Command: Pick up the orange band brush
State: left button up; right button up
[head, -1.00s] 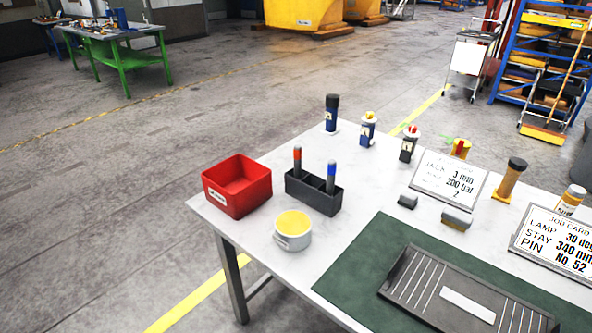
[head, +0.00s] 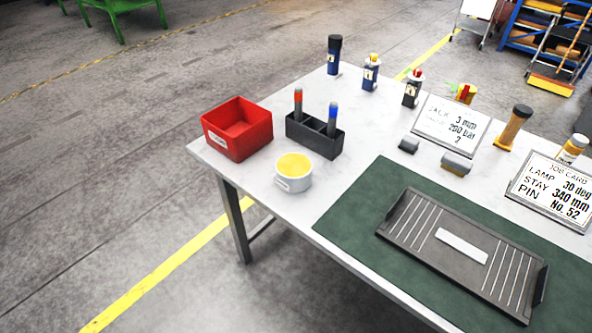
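The brush with the orange band (head: 298,103) stands upright in the left part of a dark grey holder (head: 314,137) on the white table. Its upper shaft and orange band show above the holder; its lower end is hidden inside. A similar brush with a blue band (head: 332,118) stands upright in the right part of the same holder. Neither of my grippers is in the head view.
A red bin (head: 237,128) stands left of the holder, and a white pot with yellow contents (head: 293,172) stands in front. A black ribbed tray (head: 462,252) lies on a green mat (head: 352,208). Bottles (head: 371,73) and sign cards (head: 450,124) stand behind.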

aim_at(298, 91)
jog(key=z, duration=0.4)
jog(key=i+j+z, duration=0.15)
jog(key=j+z, duration=0.25)
jog(key=j, duration=0.25)
jog(key=j+z, duration=0.45)
jog(key=j, duration=0.25)
jog(key=i, duration=0.05)
